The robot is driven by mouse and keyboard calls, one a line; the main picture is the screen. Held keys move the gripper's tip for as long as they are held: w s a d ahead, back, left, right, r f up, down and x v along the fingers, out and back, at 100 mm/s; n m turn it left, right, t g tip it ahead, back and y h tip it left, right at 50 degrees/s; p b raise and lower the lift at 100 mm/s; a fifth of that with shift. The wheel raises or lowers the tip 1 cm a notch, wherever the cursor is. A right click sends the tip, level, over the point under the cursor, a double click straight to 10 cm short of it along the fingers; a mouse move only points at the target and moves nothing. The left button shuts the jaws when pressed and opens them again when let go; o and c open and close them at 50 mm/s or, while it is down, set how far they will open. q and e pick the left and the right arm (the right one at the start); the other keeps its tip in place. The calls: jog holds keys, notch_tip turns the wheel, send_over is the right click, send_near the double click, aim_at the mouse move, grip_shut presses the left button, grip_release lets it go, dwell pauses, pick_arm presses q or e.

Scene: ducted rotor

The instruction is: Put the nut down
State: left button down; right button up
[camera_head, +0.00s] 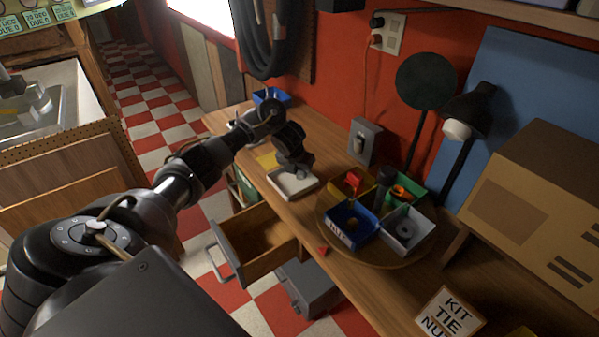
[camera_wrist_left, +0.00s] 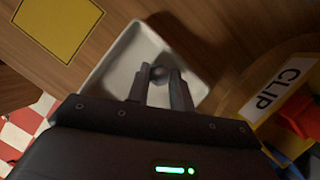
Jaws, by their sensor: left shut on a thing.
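My left gripper (camera_head: 300,170) is low over a white tray (camera_head: 291,190) on the wooden bench. The left wrist view also shows the fingers (camera_wrist_left: 160,76), shut on a small dark nut (camera_wrist_left: 158,71) at their tips. The nut is over the inside of the white tray (camera_wrist_left: 128,45); I cannot tell whether it touches the tray floor. In the head view the nut is hidden by the gripper. My right gripper is not in view.
A round turntable (camera_head: 385,258) with several coloured bins, including a blue bin (camera_head: 350,225), stands right of the tray. A yellow square (camera_wrist_left: 58,25) lies beside the tray. An open drawer (camera_head: 255,245) juts out below the bench. A kit card (camera_head: 448,315) stands at the front right.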

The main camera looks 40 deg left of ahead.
pick_arm(q)
jog(key=shift+r, duration=0.1)
jog(key=c, duration=1.2)
grip_release()
jog(key=shift+c, duration=0.2)
jog(key=shift+r, duration=0.3)
jog(key=p+v, duration=0.5)
jog(key=v, duration=0.6)
jog(key=shift+s+p, duration=0.3)
jog(key=shift+s, duration=0.05)
